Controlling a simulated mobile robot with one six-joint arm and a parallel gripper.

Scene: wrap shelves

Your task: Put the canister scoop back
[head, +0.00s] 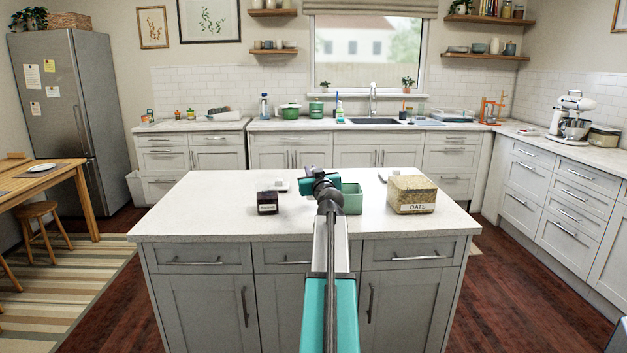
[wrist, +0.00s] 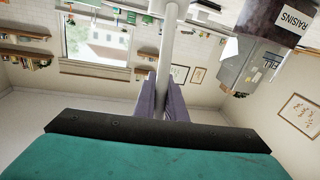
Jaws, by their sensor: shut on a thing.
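My gripper (wrist: 163,82) shows in the wrist view as two purple fingers shut on a pale, slim rod (wrist: 170,45), which looks like the scoop's handle. The rod runs out of the top of that view, so the scoop's bowl is not seen. In the head view my gripper (head: 309,178) is over the middle of the island, largely hidden behind my arm; the scoop cannot be made out there. A clear OATS canister (head: 411,196) stands to its right, a green box (head: 352,200) just right of it, and a dark canister (head: 267,203) to its left, labelled RAISINS in the wrist view (wrist: 277,20).
The island top (head: 196,212) is bare at its left and front. Small pale items lie behind the dark canister (head: 280,185) and behind the OATS canister (head: 385,173). Counters and a sink line the back.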

